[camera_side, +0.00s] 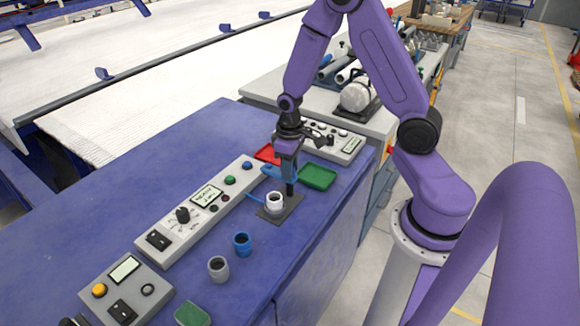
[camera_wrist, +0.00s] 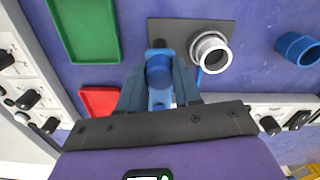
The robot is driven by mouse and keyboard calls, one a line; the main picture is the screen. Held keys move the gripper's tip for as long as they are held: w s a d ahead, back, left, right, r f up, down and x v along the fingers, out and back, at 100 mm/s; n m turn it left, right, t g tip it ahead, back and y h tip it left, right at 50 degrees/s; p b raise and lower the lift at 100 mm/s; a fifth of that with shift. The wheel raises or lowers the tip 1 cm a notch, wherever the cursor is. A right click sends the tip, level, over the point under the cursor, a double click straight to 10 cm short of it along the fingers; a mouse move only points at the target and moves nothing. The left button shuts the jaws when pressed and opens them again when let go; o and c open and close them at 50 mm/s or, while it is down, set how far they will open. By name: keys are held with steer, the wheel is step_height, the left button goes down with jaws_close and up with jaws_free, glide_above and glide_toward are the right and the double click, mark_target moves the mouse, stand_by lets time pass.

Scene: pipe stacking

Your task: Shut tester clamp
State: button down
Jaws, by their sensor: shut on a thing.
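The tester's dark base plate (camera_side: 291,208) lies on the blue bench, and it also shows in the wrist view (camera_wrist: 226,27). A white-grey pipe piece (camera_side: 275,198) stands upright on it, its open end facing up in the wrist view (camera_wrist: 197,50). The blue tester clamp (camera_wrist: 158,68) is beside the pipe, with its handle between my fingers. My gripper (camera_wrist: 158,90) is shut on this handle. In the side view my gripper (camera_side: 288,172) is just behind the pipe and hides part of the clamp. I cannot tell whether the clamp touches the pipe.
A blue pipe piece (camera_side: 242,244) and a grey one (camera_side: 218,267) stand nearer the camera. A green tray (camera_side: 318,177) and a red tray (camera_side: 267,153) lie close to my gripper. A long control panel (camera_side: 205,205) runs along the left.

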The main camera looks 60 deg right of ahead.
steer(key=shift+n, duration=0.4)
steer(key=n, duration=0.3)
steer(key=shift+n, duration=0.3)
steer(key=n, duration=0.4)
steer(key=shift+n, duration=0.3)
steer(key=n, duration=0.4)
steer(key=shift+n, duration=2.5)
steer(key=c, duration=0.8)
jaws_free()
steer(key=shift+r, duration=0.15)
